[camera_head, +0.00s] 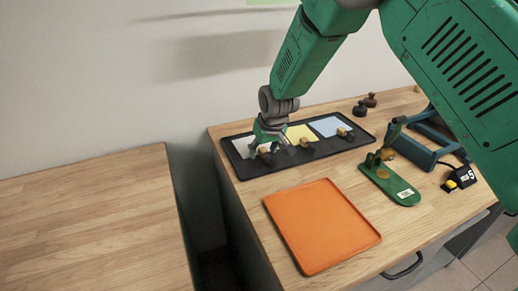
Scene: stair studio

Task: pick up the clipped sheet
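A long black tray (325,153) lies at the back left of the right-hand wooden table. It holds a whitish sheet (241,144) on the left, a yellow sheet (299,132) in the middle and a light blue sheet (326,125) on the right. Small dark clips with yellowish parts sit at their front edges: the left clip (264,156), the middle clip (306,142) and the right clip (345,133). My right gripper (270,149) points down over the whitish sheet at the left clip. Its fingers look apart; contact is unclear. My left gripper is out of view.
An orange tray (320,226) lies empty in front. A green stapler-like device (388,181), a blue frame (420,148) and a black box marked 5 (460,178) stand right. Dark knobs (365,103) stand behind. A gap separates the bare left table (90,225).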

